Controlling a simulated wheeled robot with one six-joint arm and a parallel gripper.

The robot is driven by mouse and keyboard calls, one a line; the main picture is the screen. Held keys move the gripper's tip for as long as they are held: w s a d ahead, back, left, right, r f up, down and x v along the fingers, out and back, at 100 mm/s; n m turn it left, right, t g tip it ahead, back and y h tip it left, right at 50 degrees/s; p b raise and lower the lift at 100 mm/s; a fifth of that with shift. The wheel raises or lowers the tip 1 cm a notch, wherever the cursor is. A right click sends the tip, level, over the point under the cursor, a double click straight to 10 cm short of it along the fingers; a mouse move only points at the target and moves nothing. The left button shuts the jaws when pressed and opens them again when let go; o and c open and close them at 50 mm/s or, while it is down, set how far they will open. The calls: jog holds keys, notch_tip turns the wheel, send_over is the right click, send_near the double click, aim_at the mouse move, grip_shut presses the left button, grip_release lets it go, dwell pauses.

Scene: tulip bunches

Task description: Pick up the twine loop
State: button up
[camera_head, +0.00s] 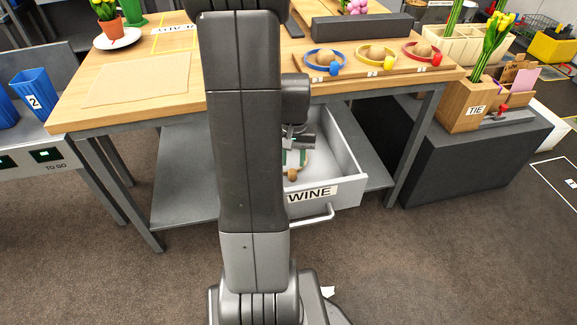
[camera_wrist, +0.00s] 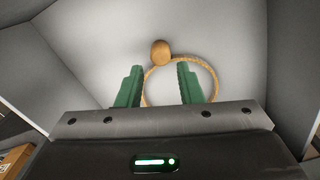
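The twine loop (camera_wrist: 216,80) is a tan rope ring with a round wooden bead (camera_wrist: 160,52) at its far edge. It lies on the floor of the open drawer (camera_head: 348,143) labelled as twine. My gripper (camera_wrist: 160,72) is open, its two green fingers apart and pointing toward the loop in the wrist view. The right finger overlaps the ring's interior, and the left finger is by its left edge. The bead is ahead, between the finger lines. The near part of the loop is hidden by my gripper. In the head view my arm hides much of the drawer.
Drawer walls rise on both sides of my gripper. The wooden table (camera_head: 180,75) stands above the drawer. On it, a tray holds blue (camera_head: 324,67), yellow (camera_head: 377,60) and red (camera_head: 422,55) rings. A grey cabinet (camera_head: 440,160) stands to the right.

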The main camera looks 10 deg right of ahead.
jog(key=f, duration=0.1)
jog(key=f+b, duration=0.1)
jog(key=f, duration=0.3)
jog(key=shift+s+a+b, duration=0.1)
jog(key=shift+s+b, duration=0.15)
jog(key=shift+b, duration=0.15)
jog(key=shift+c, duration=0.3)
jog(key=c, duration=0.6)
grip_shut()
notch_tip(320, 180, up, 10)
jog(key=p, duration=0.3)
jog(key=shift+r, duration=0.1)
notch_tip(320, 180, up, 4)
jog(key=p, duration=0.4)
send_over(292, 179)
jog(key=shift+r, duration=0.15)
